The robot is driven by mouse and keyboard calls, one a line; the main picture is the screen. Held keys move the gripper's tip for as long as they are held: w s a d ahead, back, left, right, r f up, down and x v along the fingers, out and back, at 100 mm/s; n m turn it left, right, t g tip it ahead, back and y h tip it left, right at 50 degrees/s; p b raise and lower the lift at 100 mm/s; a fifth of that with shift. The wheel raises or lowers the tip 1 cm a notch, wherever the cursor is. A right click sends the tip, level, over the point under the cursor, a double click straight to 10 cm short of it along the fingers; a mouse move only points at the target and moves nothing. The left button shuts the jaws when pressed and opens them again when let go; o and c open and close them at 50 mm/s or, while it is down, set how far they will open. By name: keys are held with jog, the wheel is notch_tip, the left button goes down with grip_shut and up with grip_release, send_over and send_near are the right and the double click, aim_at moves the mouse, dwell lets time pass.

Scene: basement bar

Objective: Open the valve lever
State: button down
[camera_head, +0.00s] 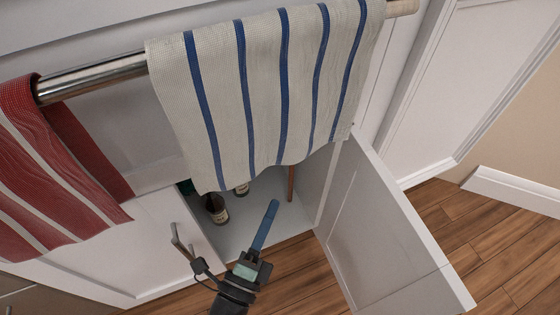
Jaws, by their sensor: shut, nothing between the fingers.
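I see no valve lever that I can make out. A thin upright brown pipe or post (291,183) stands inside the open cabinet (285,218), partly hidden by the hanging striped towel. I cannot tell whether it belongs to the valve. My gripper (272,207) reaches in from the bottom over the cabinet opening, its long blue fingers together and pointing up and slightly right. It holds nothing. In the picture its tip is just below and left of the brown pipe. The upper part of the cabinet inside is hidden behind the towel.
The cabinet's right door (385,235) stands open; the left door (120,250) is shut, its handle (180,241) close to my arm. Dark bottles (216,208) stand inside at left. A white towel with blue stripes (265,85) and a red towel (45,170) hang from a metal rail (95,75).

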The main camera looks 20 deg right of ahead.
jog(key=w+a+b+x, duration=0.1)
jog(key=b+x, duration=0.5)
jog(key=x, duration=0.6)
jog(key=shift+w+a+r, duration=0.2)
jog(key=shift+w+r, duration=0.1)
jog(key=shift+w, duration=0.4)
jog(key=w+p, duration=0.1)
jog(key=p, duration=0.2)
jog(key=r+n+p, duration=0.1)
jog(key=p, duration=0.3)
jog(key=shift+w+r+y, duration=0.2)
jog(key=shift+w+y, duration=0.2)
jog(key=shift+s+f+g, duration=0.1)
jog(key=shift+f+g, duration=0.05)
jog(key=shift+g, duration=0.15)
